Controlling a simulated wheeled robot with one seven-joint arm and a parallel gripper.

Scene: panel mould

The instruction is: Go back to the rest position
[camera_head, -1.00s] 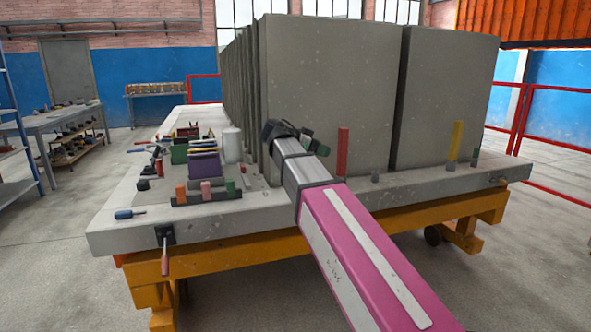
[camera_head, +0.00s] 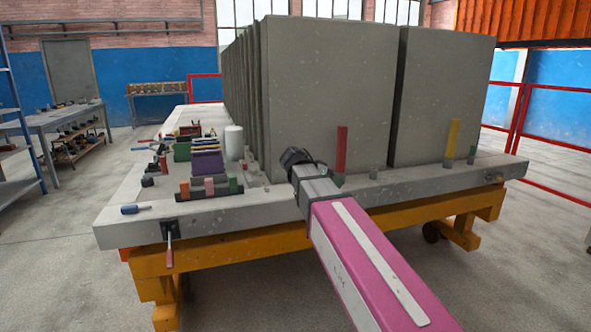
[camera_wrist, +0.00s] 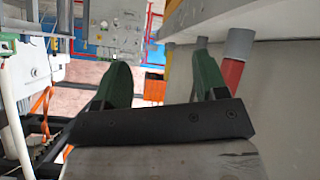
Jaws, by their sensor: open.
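My arm reaches up from the bottom right of the head view, over the front edge of the concrete table (camera_head: 440,183). Its dark wrist end (camera_head: 298,158) is in front of the large grey panels (camera_head: 325,95). The fingers are hard to make out there. In the wrist view my gripper (camera_wrist: 163,72) shows two green fingers standing well apart with nothing between them. A red peg (camera_head: 341,150) stands on the table just right of the wrist. It also shows in the wrist view (camera_wrist: 231,72), right of the fingers.
A yellow peg (camera_head: 452,139) stands farther right. A rack of coloured blocks (camera_head: 208,193), a purple block (camera_head: 207,163), a white cylinder (camera_head: 234,143) and a screwdriver (camera_head: 168,248) are at the table's left. Orange supports (camera_head: 240,248) carry the table.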

